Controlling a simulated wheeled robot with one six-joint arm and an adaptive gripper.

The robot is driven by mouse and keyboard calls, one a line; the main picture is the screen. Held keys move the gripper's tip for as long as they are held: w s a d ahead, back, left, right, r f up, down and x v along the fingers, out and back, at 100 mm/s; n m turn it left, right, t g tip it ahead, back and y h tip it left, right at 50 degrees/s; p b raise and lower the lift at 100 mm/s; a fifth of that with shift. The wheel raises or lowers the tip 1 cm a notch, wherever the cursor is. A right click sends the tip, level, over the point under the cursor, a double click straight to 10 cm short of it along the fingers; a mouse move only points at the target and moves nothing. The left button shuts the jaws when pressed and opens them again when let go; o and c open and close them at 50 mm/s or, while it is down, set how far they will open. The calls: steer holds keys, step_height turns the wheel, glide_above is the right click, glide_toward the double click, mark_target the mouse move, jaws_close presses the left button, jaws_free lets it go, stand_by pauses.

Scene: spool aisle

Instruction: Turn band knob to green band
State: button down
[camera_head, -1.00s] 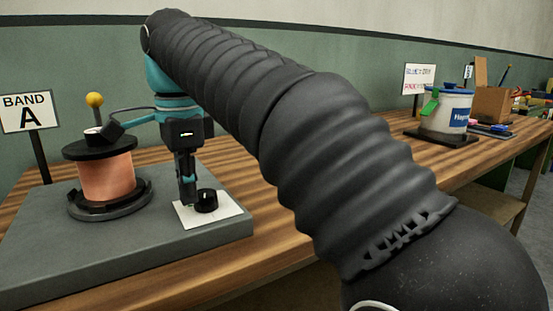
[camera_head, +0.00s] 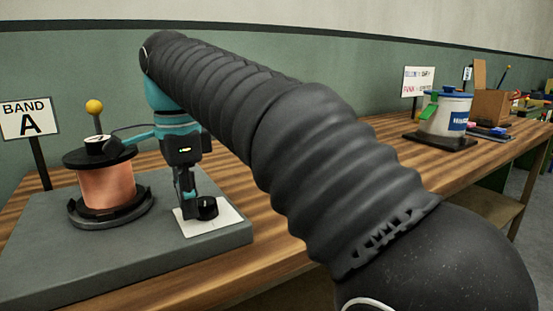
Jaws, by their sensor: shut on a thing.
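The band knob (camera_head: 209,207) is a small black round knob on a white plate (camera_head: 222,222), fixed to the grey base at left. My gripper (camera_head: 196,209) points down at the plate and is shut on the knob, its fingers covering the knob's left side. No green band can be made out on the plate from here. The spool (camera_head: 106,188), wound with copper-coloured wire between black flanges, stands upright on the base to the left of my gripper. A sign (camera_head: 29,118) reading "BAND A" stands behind it.
A yellow ball (camera_head: 94,106) on a post rises behind the spool. Further right on the wooden table (camera_head: 370,165) are a white tub (camera_head: 446,115) with a blue label, a cardboard box (camera_head: 492,105) and another sign (camera_head: 418,81). The table between base and tub is largely clear.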

steer(key=shift+w+a+r+p, duration=0.2)
steer(key=shift+w+a+p, duration=0.1)
steer(key=shift+p, duration=0.5)
steer(key=shift+w+a, duration=0.2)
steer(key=shift+w, duration=0.15)
steer(key=shift+w, duration=0.4)
steer(key=shift+a, duration=0.35)
steer(key=shift+a+r, duration=0.15)
steer(key=shift+r, duration=0.8)
steer(key=shift+s+r, duration=0.1)
steer(key=shift+r, duration=1.95)
